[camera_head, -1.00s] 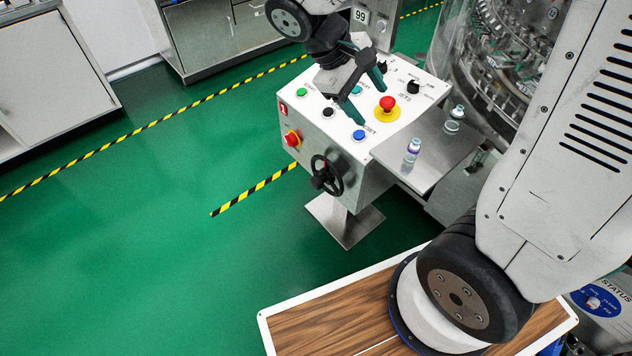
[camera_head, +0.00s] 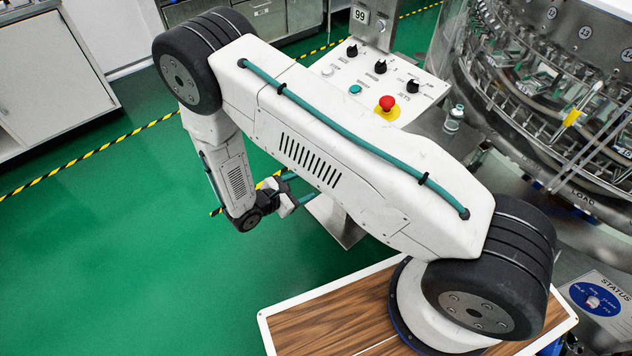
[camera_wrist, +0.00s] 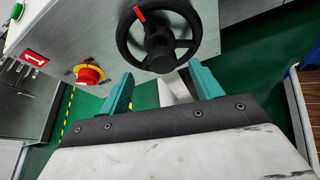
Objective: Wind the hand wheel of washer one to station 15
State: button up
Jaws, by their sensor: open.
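The black hand wheel (camera_wrist: 188,43) is in the upper middle of the wrist view, with a red mark on its rim and a dark knob (camera_wrist: 160,50) at its lower middle. A red plate marked 1 (camera_wrist: 34,57) is on the panel left of it. My gripper (camera_wrist: 163,84) is open, its two teal fingers either side of the space below the knob; I cannot tell whether they touch anything. In the head view my gripper (camera_head: 291,192) is beside the control box, and my arm hides the wheel. Washer one's carousel (camera_head: 530,90) stands at the right.
The box top (camera_head: 345,75) carries knobs and buttons, with a display reading 99 (camera_head: 361,15) behind. A vial (camera_head: 454,118) stands on the side shelf. Green floor (camera_head: 110,260) is clear at the left.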

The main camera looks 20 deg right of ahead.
jog(key=x, duration=0.8)
jog(key=shift+a+f, duration=0.2)
jog(key=shift+f, duration=0.15)
jog(key=c, duration=1.3)
jog(key=shift+c, duration=0.3)
jog(key=shift+a+t, duration=0.1)
jog(key=shift+t, duration=0.2)
